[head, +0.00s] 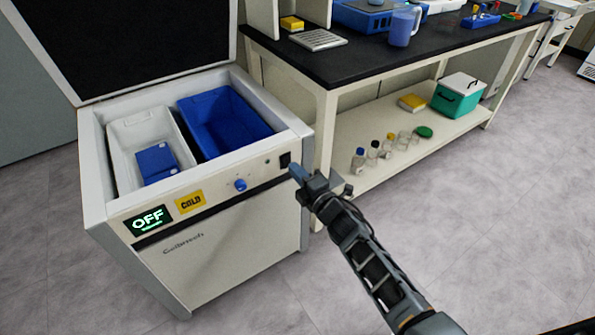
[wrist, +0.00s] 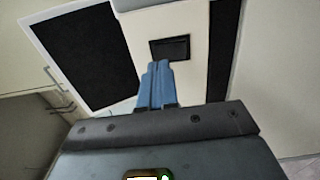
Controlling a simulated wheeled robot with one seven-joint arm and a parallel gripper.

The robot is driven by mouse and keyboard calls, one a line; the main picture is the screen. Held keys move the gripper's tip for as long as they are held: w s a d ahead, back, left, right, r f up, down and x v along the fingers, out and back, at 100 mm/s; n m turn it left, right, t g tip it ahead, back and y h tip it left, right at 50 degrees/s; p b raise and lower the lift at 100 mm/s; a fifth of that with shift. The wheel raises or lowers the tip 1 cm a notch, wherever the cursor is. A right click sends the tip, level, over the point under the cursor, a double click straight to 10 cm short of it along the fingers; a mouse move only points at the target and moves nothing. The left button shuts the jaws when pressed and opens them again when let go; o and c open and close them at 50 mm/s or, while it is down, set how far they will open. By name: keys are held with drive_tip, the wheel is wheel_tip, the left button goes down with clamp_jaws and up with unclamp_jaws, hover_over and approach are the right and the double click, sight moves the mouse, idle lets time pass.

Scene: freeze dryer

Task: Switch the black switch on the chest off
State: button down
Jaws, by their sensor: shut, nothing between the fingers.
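The white chest (head: 225,240) stands at the left of the head view with its lid open. Its black switch (head: 285,159) is at the right end of the front panel. A display (head: 147,220) on the panel reads OFF in green. My gripper (head: 297,172) is at the panel's right end, close in front of the switch, with its blue fingers shut and empty. In the wrist view the black switch (wrist: 170,48) shows just beyond the blue fingertips (wrist: 157,68). I cannot tell whether the fingertips touch it.
The chest holds a white bin (head: 120,125) and a blue bin (head: 255,128). A blue knob (head: 240,185) and a yellow COLD label (head: 190,201) are on the panel. A black-topped bench (head: 365,62) stands close to the chest's right. Floor at right is clear.

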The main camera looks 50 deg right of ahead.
drive_tip(key=v, duration=1.1)
drive_tip(key=shift+r, duration=0.15)
drive_tip(key=s+a+r+m+y+p, duration=0.1)
drive_tip(key=s+a+r+m+p, duration=0.3)
drive_tip(key=s+a, duration=0.35)
drive_tip(key=s+a+r+m+y+p, duration=0.1)
drive_tip(key=s+a+r+m, duration=0.2)
drive_tip(key=s+a+r, duration=0.4)
drive_tip(key=s+a+r+m+g+y+p, duration=0.2)
drive_tip(key=s+r+m, duration=0.5)
drive_tip(key=s+r, duration=0.6)
drive_tip(key=a+r+y+p, duration=0.1)
drive_tip(key=a+r+p, duration=0.1)
drive_tip(key=a, duration=0.1)
drive_tip(key=shift+s+m+g, duration=0.3)
drive_tip(key=shift+s+m, duration=0.1)
